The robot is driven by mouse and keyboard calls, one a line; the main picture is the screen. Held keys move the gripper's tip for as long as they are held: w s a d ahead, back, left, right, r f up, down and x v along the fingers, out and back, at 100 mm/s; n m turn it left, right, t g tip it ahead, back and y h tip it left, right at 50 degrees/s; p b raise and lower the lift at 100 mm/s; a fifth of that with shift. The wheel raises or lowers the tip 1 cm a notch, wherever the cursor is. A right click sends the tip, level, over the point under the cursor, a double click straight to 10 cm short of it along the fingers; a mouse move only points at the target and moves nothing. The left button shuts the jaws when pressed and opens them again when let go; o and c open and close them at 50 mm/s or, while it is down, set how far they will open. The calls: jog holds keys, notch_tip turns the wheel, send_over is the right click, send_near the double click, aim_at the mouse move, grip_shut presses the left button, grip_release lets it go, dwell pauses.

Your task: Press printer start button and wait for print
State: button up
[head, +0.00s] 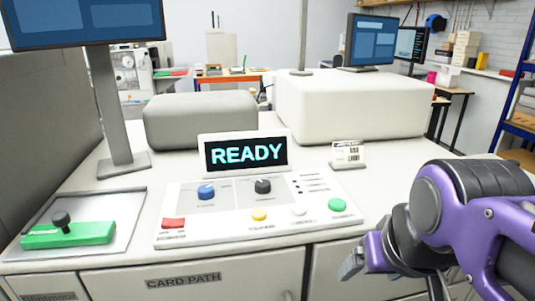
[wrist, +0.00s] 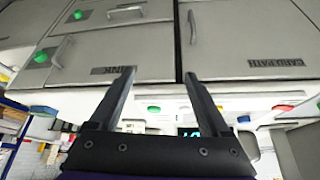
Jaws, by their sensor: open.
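The white control panel (head: 185,241) has a green round button (head: 337,205) at its right end, with white (head: 299,210) and yellow (head: 259,214) buttons to its left. A red button (head: 173,223) is at the left end. Blue (head: 206,191) and black (head: 263,186) knobs stand behind. I cannot read which button is start. The display (head: 245,154) reads READY. My gripper (head: 358,262) is low in front of the panel's right end, touching no button. The wrist view, upside down, shows its two fingers (wrist: 160,73) apart and empty, with the green button (wrist: 154,108) beyond.
A small label stand (head: 347,153) is behind the panel. Cabinet doors (head: 195,275) with handles are below the counter.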

dwell(0.4)
grip_shut()
dwell(1.6)
